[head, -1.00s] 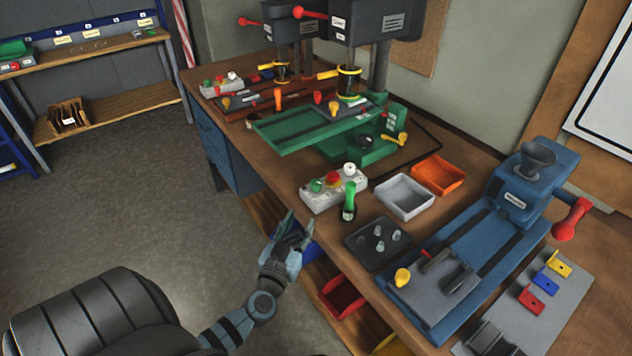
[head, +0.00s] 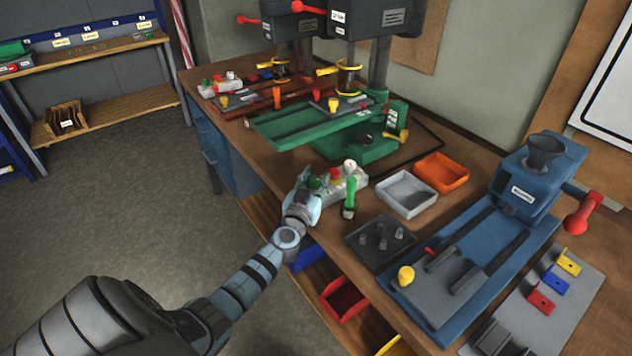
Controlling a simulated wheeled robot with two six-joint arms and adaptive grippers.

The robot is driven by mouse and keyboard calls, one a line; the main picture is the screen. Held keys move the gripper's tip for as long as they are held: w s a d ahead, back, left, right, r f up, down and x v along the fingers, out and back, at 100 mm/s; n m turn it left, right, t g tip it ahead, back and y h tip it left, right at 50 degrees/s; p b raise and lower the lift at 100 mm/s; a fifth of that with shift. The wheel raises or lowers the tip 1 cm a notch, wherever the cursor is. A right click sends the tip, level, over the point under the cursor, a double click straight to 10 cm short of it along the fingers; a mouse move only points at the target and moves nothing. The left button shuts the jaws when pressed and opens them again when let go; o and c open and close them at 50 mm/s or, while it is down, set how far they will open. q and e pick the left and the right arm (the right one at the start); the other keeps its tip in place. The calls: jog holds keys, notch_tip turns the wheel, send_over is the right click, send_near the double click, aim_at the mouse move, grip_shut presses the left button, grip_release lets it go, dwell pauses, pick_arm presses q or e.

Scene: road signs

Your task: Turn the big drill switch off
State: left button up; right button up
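The big drill with the green base (head: 362,145) stands on the bench, its dark head (head: 372,18) at the top of the view. A grey switch box (head: 350,184) sits in front of it, with a green button (head: 316,183), a red button (head: 335,174) and a white knob (head: 349,166) on top. My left gripper (head: 309,184) is at the box's left end and covers part of it, close to the green button. I cannot tell whether it touches. Its fingers are seen from behind, so their opening is unclear. My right gripper is not in view.
A green-handled tool (head: 349,198) stands just right of the box. Grey (head: 406,208) and orange (head: 441,187) trays and a dark peg tray (head: 361,258) lie beyond it. A smaller drill with its own switch box (head: 220,88) stands farther back. Open drawers, one red (head: 343,299), jut below the bench edge.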

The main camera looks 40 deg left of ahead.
pick_arm(q)
grip_shut()
